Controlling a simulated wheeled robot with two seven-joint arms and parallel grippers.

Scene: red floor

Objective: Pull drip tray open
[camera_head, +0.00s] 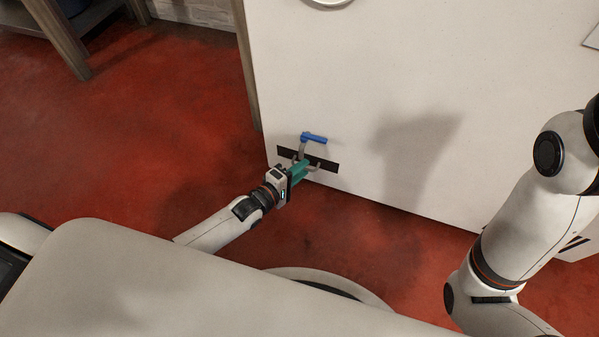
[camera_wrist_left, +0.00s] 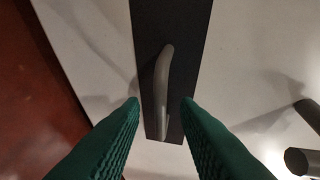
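The drip tray front (camera_head: 329,167) is a narrow dark strip low on a white cabinet. It also shows in the left wrist view (camera_wrist_left: 187,35), with a curved grey handle (camera_wrist_left: 162,85) on it. The tray front looks level with the cabinet face. My left gripper (camera_head: 303,169) has teal fingers and is at the tray front, partly covering it in the head view. In the left wrist view its fingers (camera_wrist_left: 160,105) are apart, one on each side of the handle's near end, with visible gaps. Contact with the handle is not visible. My right gripper is out of view.
A blue-handled tap (camera_head: 313,138) sticks out just above the tray. The white cabinet (camera_head: 350,70) fills the upper right. A wooden-legged table (camera_head: 60,40) stands at upper left. Red floor (camera_head: 120,140) is clear left of the cabinet.

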